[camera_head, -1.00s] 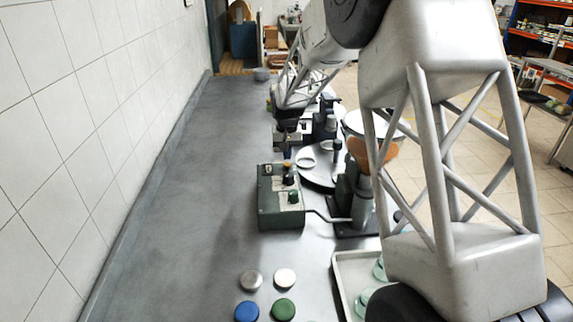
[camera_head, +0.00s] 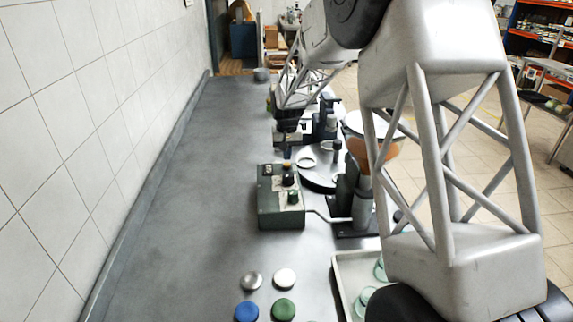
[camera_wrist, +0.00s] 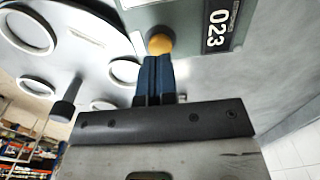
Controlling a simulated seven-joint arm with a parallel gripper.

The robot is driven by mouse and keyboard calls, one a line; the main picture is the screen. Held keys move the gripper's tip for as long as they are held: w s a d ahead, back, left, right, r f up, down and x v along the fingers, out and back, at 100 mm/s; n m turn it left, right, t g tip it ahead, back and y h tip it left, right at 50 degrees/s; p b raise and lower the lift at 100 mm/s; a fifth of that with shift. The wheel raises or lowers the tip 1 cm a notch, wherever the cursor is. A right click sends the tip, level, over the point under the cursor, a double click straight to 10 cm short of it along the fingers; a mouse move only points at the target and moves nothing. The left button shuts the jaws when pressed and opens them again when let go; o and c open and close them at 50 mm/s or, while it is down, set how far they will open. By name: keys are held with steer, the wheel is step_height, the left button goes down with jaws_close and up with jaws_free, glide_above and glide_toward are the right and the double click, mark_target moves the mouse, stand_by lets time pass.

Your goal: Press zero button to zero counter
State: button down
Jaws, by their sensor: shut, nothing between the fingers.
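A green-grey control box (camera_head: 281,212) stands on the bench. It has a yellow button (camera_head: 287,166), a dark knob (camera_head: 288,180) and a green button (camera_head: 293,196) on top. In the wrist view, a counter (camera_wrist: 217,28) beside the yellow button (camera_wrist: 160,44) reads 023. My gripper (camera_head: 287,156) is shut and empty, at the far end of the box. In the wrist view its blue fingertips (camera_wrist: 155,58) are right by the yellow button and overlap its edge. I cannot tell whether they touch it.
A round turntable (camera_head: 318,176) with ring-shaped holders lies right of the box. A tray (camera_head: 343,285) and several lids, including a blue lid (camera_head: 247,311) and a green lid (camera_head: 284,309), lie nearer. The bench (camera_head: 190,180) is clear to the left.

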mark_target(287, 164)
steer(key=shift+f, duration=1.3)
stand_by(1.2)
steer(key=shift+r, duration=3.5)
steer(key=shift+s+r, duration=0.1)
steer(key=shift+r, duration=0.05)
steer(key=s+r, duration=0.4)
steer(key=r, duration=0.2)
steer(key=shift+s+d+r, duration=0.3)
steer(key=shift+s+r, duration=0.05)
steer(key=shift+s, duration=0.05)
